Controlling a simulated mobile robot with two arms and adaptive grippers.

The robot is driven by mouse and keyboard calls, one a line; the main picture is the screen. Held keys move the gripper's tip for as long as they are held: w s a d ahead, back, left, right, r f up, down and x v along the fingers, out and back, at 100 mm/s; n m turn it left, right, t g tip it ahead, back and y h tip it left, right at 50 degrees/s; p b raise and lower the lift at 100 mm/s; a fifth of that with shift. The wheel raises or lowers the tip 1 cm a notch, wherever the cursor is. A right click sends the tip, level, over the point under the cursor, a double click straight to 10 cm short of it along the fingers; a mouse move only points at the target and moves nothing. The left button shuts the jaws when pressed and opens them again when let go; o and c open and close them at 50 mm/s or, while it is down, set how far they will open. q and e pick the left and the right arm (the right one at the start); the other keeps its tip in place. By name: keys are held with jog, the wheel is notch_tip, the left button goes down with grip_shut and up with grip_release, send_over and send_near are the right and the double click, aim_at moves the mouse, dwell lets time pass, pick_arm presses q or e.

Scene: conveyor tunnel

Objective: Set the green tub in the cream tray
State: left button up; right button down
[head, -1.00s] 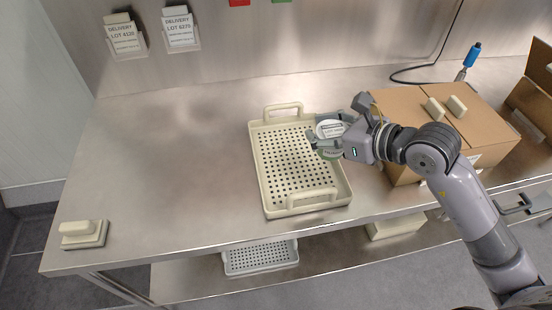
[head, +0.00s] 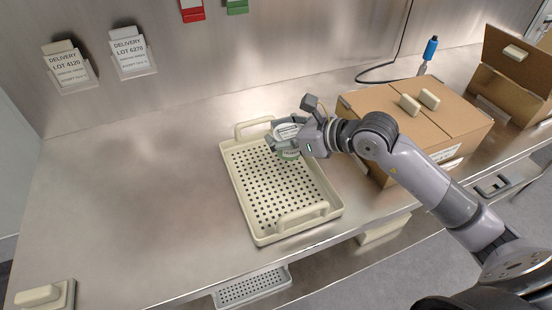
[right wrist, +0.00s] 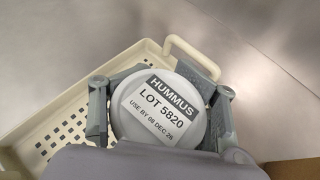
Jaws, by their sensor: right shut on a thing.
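The tub (head: 287,133) has a white lid and a green side; its lid label reads HUMMUS LOT 5820 in the right wrist view (right wrist: 165,105). My right gripper (head: 278,134) is shut around it, with one finger on each side. The cream tray (head: 246,216), perforated with two raised handles, lies on the steel bench; its rim also shows in the right wrist view (right wrist: 50,75). The tub is over the tray's far right part, near the far handle. I cannot tell whether its base touches the tray floor, as the gripper and tub hide that. My left gripper is not in view.
A closed cardboard box (head: 415,118) stands right of the tray, under my right arm. An open box (head: 512,75) is farther right. A blue-handled tool (head: 430,50) with a cable is behind. A cream-handled block (head: 42,294) sits front left. The bench left of the tray is clear.

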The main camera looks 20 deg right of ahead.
send_over(276, 171)
notch_tip(276, 171, down, 4)
jog(key=shift+d+f, duration=0.1)
jog(key=shift+f, duration=0.15)
notch_tip(276, 171, down, 4)
jog(key=shift+r, duration=0.1)
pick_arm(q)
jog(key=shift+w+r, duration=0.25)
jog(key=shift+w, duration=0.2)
pick_arm(e)
jog(key=shift+f, duration=0.25)
jog(key=c, duration=0.6)
grip_release()
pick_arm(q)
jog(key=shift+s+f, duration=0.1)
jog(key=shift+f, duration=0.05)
